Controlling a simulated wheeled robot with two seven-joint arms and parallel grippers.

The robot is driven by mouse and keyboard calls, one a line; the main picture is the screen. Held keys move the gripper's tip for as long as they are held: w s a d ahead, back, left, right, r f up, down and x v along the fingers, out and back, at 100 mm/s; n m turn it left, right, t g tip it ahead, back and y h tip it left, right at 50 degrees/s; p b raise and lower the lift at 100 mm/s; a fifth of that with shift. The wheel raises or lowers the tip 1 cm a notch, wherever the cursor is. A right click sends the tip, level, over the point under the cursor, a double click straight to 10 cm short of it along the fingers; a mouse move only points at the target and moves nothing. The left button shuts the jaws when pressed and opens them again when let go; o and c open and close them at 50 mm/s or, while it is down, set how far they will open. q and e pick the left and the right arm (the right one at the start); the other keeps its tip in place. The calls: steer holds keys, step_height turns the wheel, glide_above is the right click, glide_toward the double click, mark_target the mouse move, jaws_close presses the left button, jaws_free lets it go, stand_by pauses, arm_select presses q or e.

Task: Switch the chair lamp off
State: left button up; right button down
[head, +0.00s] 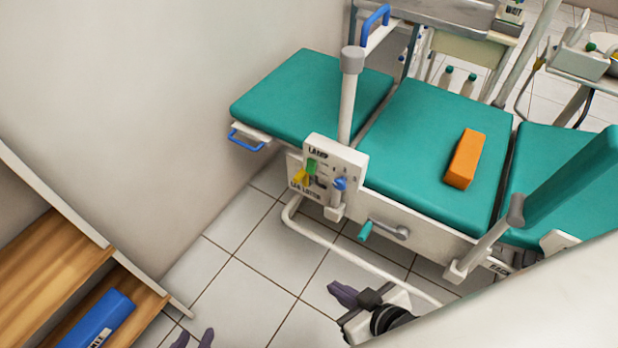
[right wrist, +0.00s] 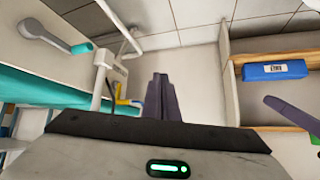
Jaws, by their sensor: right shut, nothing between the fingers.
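The chair's white control box (head: 345,158), labelled LAMP, is fixed to the near side of the green chair. On its face are a green part (head: 311,166), a yellow part (head: 299,178) and a blue knob (head: 340,184). The switch's setting is too small to tell, and no lamp head is clearly seen. My right gripper (head: 343,293) is shut and empty, below the box and apart from it; its closed fingers show in the right wrist view (right wrist: 161,97). My left gripper (head: 194,340) is at the bottom edge, its two fingertips apart with nothing between them.
The green chair (head: 420,130) carries an orange block (head: 465,158). A crank with a teal handle (head: 365,231) and a bent white tube (head: 320,237) stick out below the box. A wooden shelf (head: 50,250) with a blue box (head: 97,320) stands at left. Floor between is clear.

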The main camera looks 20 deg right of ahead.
mark_target(311, 166)
steer(key=w+d+r+n+t+y, duration=0.4)
steer(key=w+r+n, duration=0.6)
steer(key=n, duration=0.5)
steer(key=shift+w+d+n+t, duration=0.15)
steer(key=shift+w+n+t, duration=0.25)
steer(key=shift+w+t, duration=0.8)
steer(key=w+a+f+b, duration=0.1)
steer(key=w+f, duration=0.1)
steer(key=w, duration=0.9)
steer(key=shift+a+f+b, duration=0.15)
steer(key=shift+f+b, duration=0.15)
steer(key=shift+b, duration=0.1)
steer(key=shift+w, duration=0.1)
